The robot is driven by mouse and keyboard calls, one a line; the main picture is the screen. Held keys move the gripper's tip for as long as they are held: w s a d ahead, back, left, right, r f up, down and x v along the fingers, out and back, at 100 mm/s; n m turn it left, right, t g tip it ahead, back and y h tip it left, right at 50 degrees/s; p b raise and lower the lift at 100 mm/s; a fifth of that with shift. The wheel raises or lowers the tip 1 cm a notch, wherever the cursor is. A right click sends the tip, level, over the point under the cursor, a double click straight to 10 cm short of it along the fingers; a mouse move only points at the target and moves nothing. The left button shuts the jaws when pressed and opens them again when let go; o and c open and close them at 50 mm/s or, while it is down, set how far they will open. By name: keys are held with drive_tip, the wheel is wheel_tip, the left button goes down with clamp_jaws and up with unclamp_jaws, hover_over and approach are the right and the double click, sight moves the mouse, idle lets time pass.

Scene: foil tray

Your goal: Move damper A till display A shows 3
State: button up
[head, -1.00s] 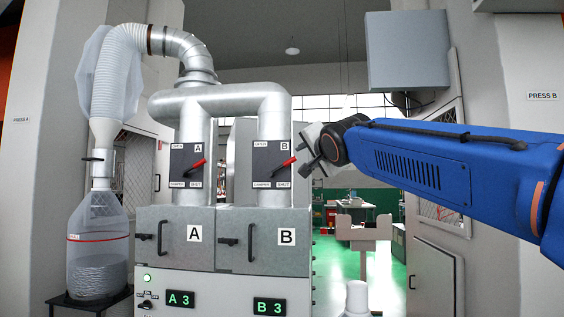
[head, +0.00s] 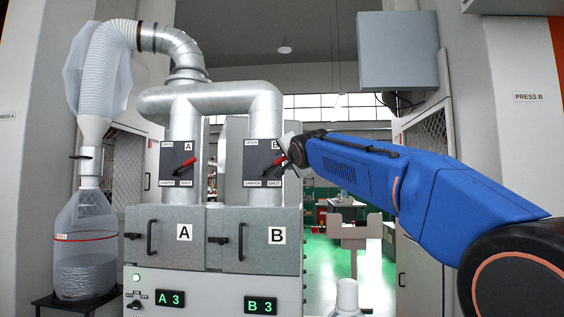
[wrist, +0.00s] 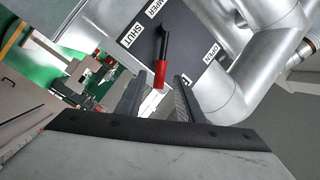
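Damper A (head: 180,164) is a dark plate on the left duct, with a red-tipped lever (head: 188,162) pointing up and right. Display A (head: 170,299) reads 3 in green. My gripper (head: 290,152) is in front of the right edge of damper B (head: 258,164) in the head view; its fingers are hard to make out there. In the wrist view my gripper (wrist: 160,82) has its two fingers apart. A red lever (wrist: 161,72) shows in the gap between the fingertips; I cannot tell whether they touch it. From the head view it is likely damper B's.
Display B (head: 260,305) also reads 3. Below the ducts are box A (head: 165,235) and box B (head: 255,240) with protruding black handles. A clear collection bag (head: 86,245) stands at the left. A grey stand (head: 348,232) is at the right. Green floor lies open behind.

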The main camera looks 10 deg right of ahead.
sight(281, 160)
drive_tip(key=shift+w, duration=1.6)
clamp_jaws()
